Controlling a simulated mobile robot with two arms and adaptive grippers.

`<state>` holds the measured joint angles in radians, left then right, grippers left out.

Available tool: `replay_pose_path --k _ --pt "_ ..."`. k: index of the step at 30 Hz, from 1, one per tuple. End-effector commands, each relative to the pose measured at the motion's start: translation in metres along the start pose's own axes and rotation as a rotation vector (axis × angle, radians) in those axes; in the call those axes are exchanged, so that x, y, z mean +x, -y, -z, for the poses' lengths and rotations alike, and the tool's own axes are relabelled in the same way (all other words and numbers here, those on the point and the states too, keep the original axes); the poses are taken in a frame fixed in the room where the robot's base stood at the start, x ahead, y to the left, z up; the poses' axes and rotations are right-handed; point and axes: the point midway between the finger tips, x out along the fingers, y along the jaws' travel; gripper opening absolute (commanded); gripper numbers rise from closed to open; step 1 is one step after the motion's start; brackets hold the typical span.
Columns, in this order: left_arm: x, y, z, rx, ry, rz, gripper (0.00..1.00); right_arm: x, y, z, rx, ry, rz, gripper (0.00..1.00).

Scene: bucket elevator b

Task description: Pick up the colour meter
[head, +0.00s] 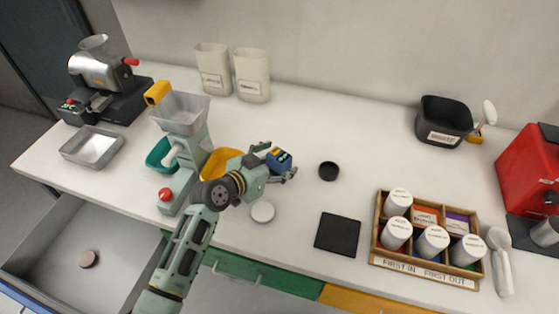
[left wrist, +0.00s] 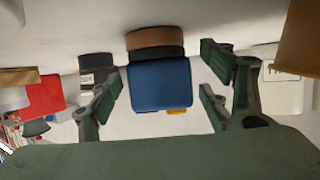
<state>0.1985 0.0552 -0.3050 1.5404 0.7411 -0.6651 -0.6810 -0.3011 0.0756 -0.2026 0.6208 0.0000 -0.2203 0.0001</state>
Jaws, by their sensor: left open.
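The likely colour meter (head: 281,158) is a small blue block with yellow marks, at the end of my left arm in the head view. In the left wrist view the blue block (left wrist: 160,86) has a black and brown round end. My left gripper (head: 275,164) is open around it. In the left wrist view its green fingers (left wrist: 162,92) stand on either side of the block, with a visible gap on each side. The block's underside is hidden in the head view. My right gripper is not in view.
A hopper machine (head: 184,125) and a yellow scoop-like bin (head: 216,163) stand close left of my gripper. A white disc (head: 262,212), black cap (head: 328,171) and black square pad (head: 338,234) lie near. A wooden rack (head: 377,235) of jars is right.

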Motion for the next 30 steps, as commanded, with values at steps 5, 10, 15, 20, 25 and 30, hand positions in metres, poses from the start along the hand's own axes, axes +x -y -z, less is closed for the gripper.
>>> replay_pose_path --k 5,10,15,20,25,30 --pt "0.0119 0.0004 -0.0005 0.0 0.001 0.001 0.72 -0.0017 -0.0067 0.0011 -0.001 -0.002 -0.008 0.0" --pt "0.0129 0.0004 -0.0008 0.001 0.0 0.001 0.72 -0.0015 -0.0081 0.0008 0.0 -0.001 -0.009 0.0" --pt "0.0127 0.0003 -0.001 0.001 0.001 0.001 0.64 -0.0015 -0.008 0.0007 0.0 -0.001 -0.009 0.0" --pt "0.0126 0.0003 -0.001 0.001 0.001 0.001 0.5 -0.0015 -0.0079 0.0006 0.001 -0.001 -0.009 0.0" --pt "0.0125 0.0003 -0.0011 0.001 0.001 0.001 0.35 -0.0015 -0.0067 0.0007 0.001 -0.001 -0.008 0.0" --pt "0.0125 0.0004 -0.0011 0.001 0.001 0.001 0.2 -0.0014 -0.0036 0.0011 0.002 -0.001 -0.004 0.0"
